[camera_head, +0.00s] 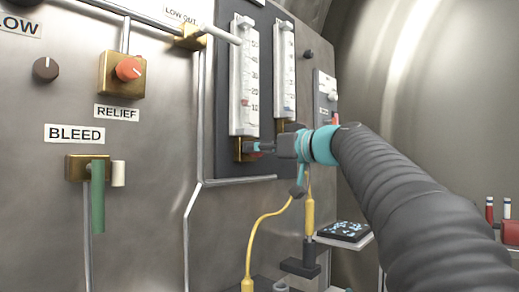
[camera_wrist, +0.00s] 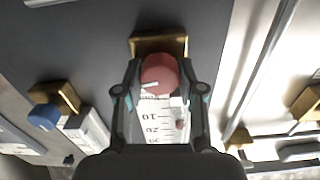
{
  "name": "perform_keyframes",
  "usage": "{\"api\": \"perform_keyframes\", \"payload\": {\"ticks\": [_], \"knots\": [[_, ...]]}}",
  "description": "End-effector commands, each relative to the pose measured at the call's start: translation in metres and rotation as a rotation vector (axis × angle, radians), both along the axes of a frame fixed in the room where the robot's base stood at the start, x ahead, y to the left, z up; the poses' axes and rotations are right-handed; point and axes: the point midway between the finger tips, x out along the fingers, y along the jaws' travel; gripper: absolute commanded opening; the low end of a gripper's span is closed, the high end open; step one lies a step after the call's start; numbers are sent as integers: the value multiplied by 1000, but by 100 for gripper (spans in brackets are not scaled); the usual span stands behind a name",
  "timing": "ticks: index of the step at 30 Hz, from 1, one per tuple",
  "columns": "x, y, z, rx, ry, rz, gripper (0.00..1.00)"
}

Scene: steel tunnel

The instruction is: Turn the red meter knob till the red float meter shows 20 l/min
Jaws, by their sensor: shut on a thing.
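The red meter knob (camera_wrist: 158,72) is round with a white mark and sits on a brass block (camera_wrist: 160,46). My gripper (camera_wrist: 158,80) has a finger on each side of the knob and is shut on it. In the head view my gripper (camera_head: 262,147) reaches the foot of the left meter and mostly hides the knob. The red float meter (camera_head: 243,75) is a white upright scale with a clear tube. Its red float (camera_head: 245,101) stands between the 10 and 20 marks.
A second meter (camera_head: 285,70) stands close on the right; its blue knob (camera_wrist: 44,116) shows in the wrist view. Left on the steel panel are a relief knob (camera_head: 128,69) and a green bleed lever (camera_head: 98,198). A yellow hose (camera_head: 262,222) hangs below my gripper.

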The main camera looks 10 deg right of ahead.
Motion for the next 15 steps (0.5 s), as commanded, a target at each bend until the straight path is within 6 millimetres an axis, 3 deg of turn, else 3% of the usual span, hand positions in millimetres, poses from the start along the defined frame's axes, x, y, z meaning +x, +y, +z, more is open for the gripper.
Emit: {"api": "perform_keyframes", "payload": {"ticks": [9, 15], "knots": [[1, -1, 1, 220, 158, 0, 4], [1, -1, 1, 271, 195, 0, 4]]}}
